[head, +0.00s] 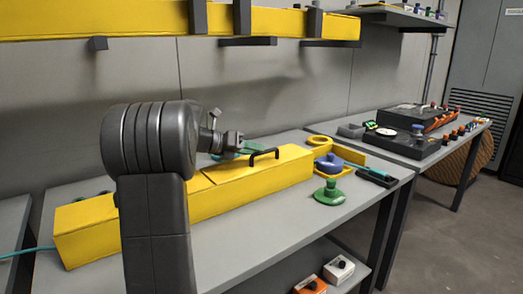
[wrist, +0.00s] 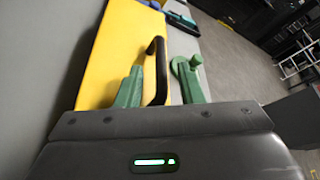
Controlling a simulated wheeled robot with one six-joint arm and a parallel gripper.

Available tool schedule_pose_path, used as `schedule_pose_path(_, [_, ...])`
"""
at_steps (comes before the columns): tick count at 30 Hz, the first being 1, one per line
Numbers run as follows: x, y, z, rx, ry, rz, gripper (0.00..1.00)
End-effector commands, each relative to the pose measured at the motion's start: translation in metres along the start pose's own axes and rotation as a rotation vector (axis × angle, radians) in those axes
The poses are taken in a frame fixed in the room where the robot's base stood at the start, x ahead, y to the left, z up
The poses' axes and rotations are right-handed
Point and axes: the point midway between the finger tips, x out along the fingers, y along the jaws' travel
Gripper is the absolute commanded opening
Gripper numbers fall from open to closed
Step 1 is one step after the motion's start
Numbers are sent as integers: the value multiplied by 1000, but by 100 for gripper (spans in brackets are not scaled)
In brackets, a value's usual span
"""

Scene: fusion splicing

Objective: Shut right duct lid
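The yellow right duct lid (head: 290,163) lies flat on the right part of the long yellow duct (head: 240,196), with no gap that I can make out. Its black arched handle (head: 264,154) stands upright on top. In the wrist view the lid (wrist: 112,50) fills the upper left, and the handle (wrist: 160,62) rises between the two green fingers. My gripper (wrist: 158,68) is open, with the handle closer to its left finger; I cannot tell whether they touch. In the head view my gripper (head: 236,147) is just left of the handle, partly hidden by my arm.
A green knobbed object (head: 330,193) stands on the bench right of the duct. Beyond the duct's right end are a yellow tray (head: 347,171) with a blue object, a yellow ring (head: 319,140) and a dark tool (head: 378,176). A yellow overhead duct (head: 265,22) runs along the wall.

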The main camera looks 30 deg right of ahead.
Motion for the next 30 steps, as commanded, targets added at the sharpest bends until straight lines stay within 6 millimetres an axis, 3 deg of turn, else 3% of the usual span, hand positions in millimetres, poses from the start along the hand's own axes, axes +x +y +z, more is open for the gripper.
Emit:
schedule_pose_path(1, [-16,-1,2,-1,-2,3,34])
schedule_pose_path(6, [-54,-1,2,-1,-2,3,34])
schedule_pose_path(12, [-86,0,1,0,0,1,34])
schedule_pose_path(18, [-97,0,0,0,1,0,34])
schedule_pose_path(30, [-93,0,-1,0,2,-1,34])
